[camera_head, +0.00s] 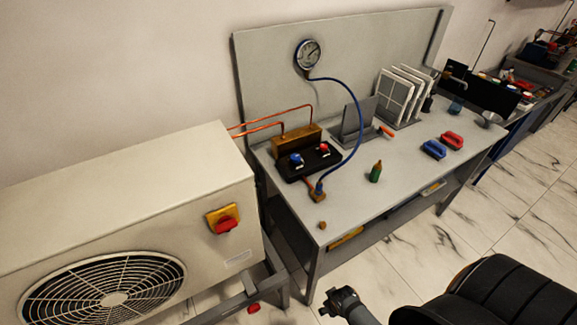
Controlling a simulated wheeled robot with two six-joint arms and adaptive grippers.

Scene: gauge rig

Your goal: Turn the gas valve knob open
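A black valve block (309,162) sits near the left end of the grey workbench, with a blue knob (296,159) and a red knob (323,149) on it. No label shows which one is the gas valve knob. A blue hose (354,143) runs from a brass fitting (318,193) in front of the block up to a round gauge (308,54) on the back panel. My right gripper (338,300) is at the bottom edge, below the bench front and well apart from the knobs. My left gripper is out of view.
The white outdoor unit (120,190) with a fan grille and a red rotary switch (227,224) stands at left. A green bottle (376,172), blue and red clamps (434,149) and filter panels (399,95) are on the bench (350,205). Its front middle is mostly clear.

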